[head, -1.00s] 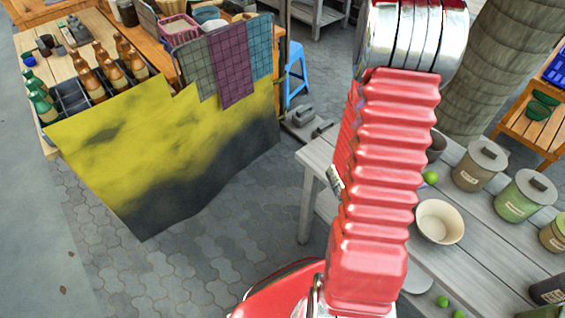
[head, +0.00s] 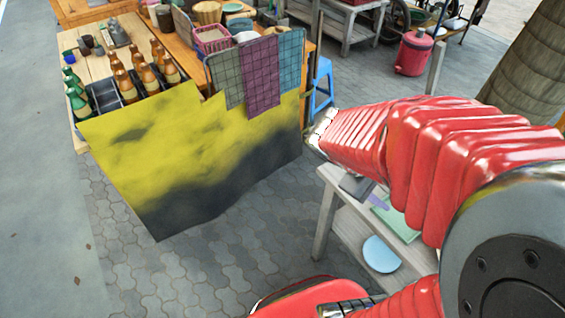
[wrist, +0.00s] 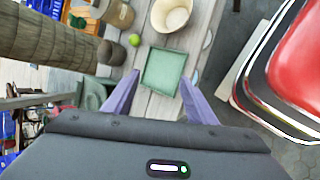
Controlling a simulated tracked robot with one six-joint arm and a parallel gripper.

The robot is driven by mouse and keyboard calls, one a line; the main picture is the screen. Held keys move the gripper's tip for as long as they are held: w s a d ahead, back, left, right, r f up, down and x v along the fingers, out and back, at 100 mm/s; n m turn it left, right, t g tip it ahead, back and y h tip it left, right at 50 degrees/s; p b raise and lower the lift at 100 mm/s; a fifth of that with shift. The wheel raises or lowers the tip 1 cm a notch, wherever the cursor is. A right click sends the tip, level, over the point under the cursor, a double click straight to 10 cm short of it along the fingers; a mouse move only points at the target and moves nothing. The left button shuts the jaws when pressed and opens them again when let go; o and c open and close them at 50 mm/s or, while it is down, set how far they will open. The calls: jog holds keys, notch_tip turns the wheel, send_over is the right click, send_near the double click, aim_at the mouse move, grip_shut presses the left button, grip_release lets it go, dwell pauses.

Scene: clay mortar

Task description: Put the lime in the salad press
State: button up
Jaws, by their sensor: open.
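A lime (wrist: 135,39) lies on the grey wooden table in the wrist view, beside a green square tray (wrist: 163,70). A cream bowl (wrist: 172,15) stands past the tray; I cannot tell if it is the salad press. My gripper (wrist: 160,76) is open and empty, its two purple fingers spread over the table near the tray. In the head view my gripper (head: 380,202) shows partly below my red arm, near the tray's edge. My arm hides most of the tabletop there, including the lime and bowl.
Lidded canisters (wrist: 117,13) and a tree trunk (wrist: 45,40) stand left in the wrist view. A yellow-black cloth (head: 190,150) hangs from the bottle stall at left, with open paving between.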

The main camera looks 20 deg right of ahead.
jog(key=w+a+r+m+t+y, duration=0.1)
jog(key=w+a+r+t+y, duration=0.1)
jog(key=a, duration=0.9)
jog(key=w+a+r+m+t+y, duration=0.2)
jog(key=a+r+t+y, duration=0.3)
jog(key=a, duration=0.7)
notch_tip(320, 180, up, 3)
jog(key=shift+w+a+f+y, duration=0.1)
jog(key=shift+w+a+y, duration=0.2)
jog(key=shift+y, duration=0.1)
jog(key=shift+o, duration=0.3)
jog(key=shift+s, duration=0.1)
